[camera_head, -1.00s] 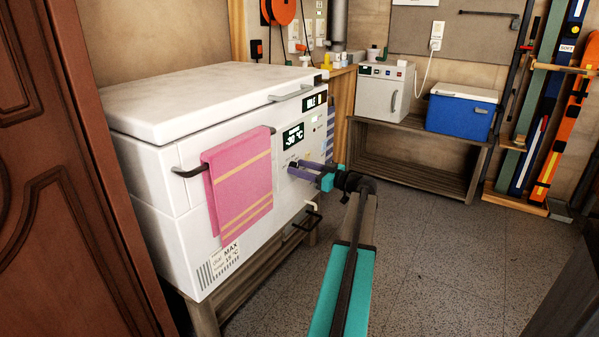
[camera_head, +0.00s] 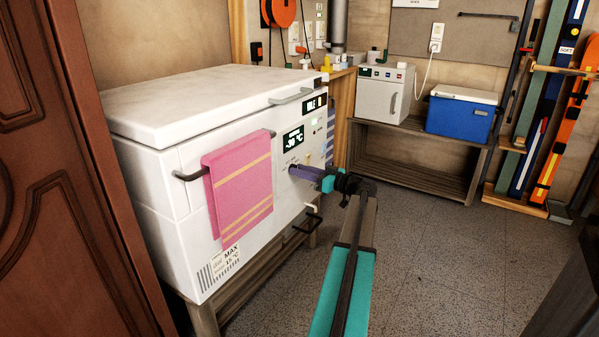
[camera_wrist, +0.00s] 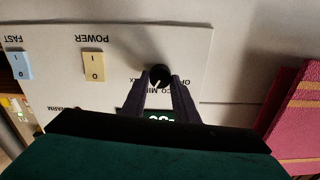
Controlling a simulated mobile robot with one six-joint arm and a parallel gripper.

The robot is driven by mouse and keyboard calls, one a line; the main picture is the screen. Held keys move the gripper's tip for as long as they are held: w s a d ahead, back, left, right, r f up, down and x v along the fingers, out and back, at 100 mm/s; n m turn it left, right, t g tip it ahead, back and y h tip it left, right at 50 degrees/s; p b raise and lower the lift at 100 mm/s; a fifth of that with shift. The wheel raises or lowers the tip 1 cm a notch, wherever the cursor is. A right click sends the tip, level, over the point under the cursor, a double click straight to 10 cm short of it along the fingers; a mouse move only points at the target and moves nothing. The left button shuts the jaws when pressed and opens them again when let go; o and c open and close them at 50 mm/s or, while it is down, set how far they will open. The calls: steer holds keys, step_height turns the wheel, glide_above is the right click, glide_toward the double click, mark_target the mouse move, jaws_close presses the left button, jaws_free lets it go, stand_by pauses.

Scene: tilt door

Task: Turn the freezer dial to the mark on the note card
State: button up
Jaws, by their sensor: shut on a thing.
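The freezer (camera_head: 150,185) is a white chest with a control panel on its front, right of a pink towel. Its display (camera_head: 292,137) reads about -30 °C. The black dial (camera_wrist: 159,72) has a pale pointer line; in the upside-down wrist view the line points down and slightly left. Part of the words OFF, ECO, MI and MAX shows around it. My gripper (camera_head: 292,171) is at the panel, its dark purple fingers (camera_wrist: 160,82) shut on the dial from both sides. The fingers hide some lettering.
Yellow POWER (camera_wrist: 93,66) and blue FAST (camera_wrist: 22,66) switches sit beside the dial. The pink towel (camera_head: 238,190) hangs on a bar close to my gripper. A dark lower handle (camera_head: 308,222) sticks out below. The floor to the right is clear.

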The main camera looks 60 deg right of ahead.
steer(key=shift+w+d+m+p, duration=0.1)
steer(key=shift+w+m+p, duration=0.05)
steer(key=shift+m+p, duration=3.2)
steer(key=shift+m+b, duration=0.6)
steer(key=shift+m, duration=0.05)
steer(key=o, duration=1.1)
steer(key=shift+c, duration=0.2)
steer(key=s+p, duration=0.3)
steer(key=s, duration=1.1)
